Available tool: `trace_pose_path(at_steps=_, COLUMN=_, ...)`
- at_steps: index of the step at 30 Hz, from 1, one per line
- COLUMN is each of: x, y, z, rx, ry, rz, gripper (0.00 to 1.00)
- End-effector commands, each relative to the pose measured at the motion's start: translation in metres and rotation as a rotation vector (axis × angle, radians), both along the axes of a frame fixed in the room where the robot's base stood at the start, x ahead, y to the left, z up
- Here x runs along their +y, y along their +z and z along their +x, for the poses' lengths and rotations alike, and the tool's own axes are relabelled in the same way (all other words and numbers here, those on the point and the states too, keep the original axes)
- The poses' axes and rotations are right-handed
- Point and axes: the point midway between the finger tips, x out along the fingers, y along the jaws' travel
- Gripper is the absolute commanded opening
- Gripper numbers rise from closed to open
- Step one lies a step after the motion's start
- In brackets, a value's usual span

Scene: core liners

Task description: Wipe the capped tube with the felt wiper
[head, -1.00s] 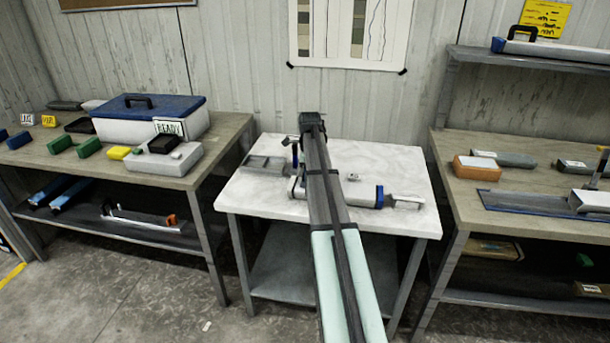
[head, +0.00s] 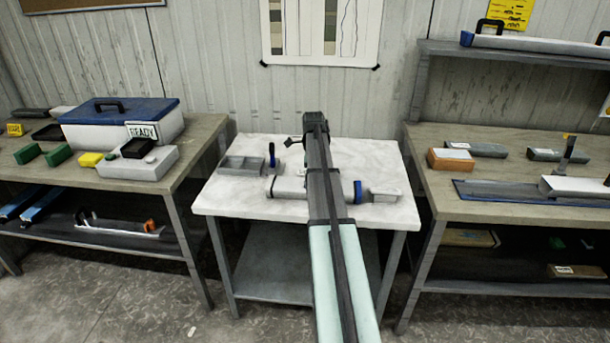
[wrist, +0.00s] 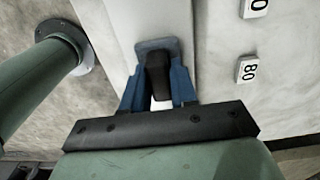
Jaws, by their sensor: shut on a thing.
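In the wrist view my gripper (wrist: 157,72) is shut on the dark handle of the wiper (wrist: 157,45), whose blue-grey pad shows past the fingers. The wiper is over a long pale band that looks like the tube (wrist: 118,22). I cannot tell whether the pad touches it. In the head view the capped tube (head: 289,187) lies crosswise on the white-topped table, with a blue band (head: 358,191) towards its right end. My arm covers the middle of the tube, and my gripper and the wiper are hidden there.
A grey tray (head: 241,167) and a small upright blue piece (head: 272,155) stand behind the tube's left part. Small white number tags (wrist: 247,70) lie beside the tube. Cluttered benches flank the table (head: 215,203). Its front left top is clear.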

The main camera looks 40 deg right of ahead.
Motion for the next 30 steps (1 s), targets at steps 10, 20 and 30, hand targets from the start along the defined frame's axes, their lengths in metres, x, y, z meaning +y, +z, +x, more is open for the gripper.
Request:
trace_pose_path(at_steps=10, x=-0.018, y=0.004, z=-0.018, rx=0.000, ry=0.000, rz=0.000, gripper=0.03)
trace_pose_path(at_steps=20, x=-0.018, y=0.043, z=-0.018, rx=-0.001, ry=0.000, rz=-0.001, gripper=0.03)
trace_pose_path(at_steps=30, x=-0.018, y=0.074, z=-0.018, rx=-0.001, ry=0.000, rz=-0.001, gripper=0.03)
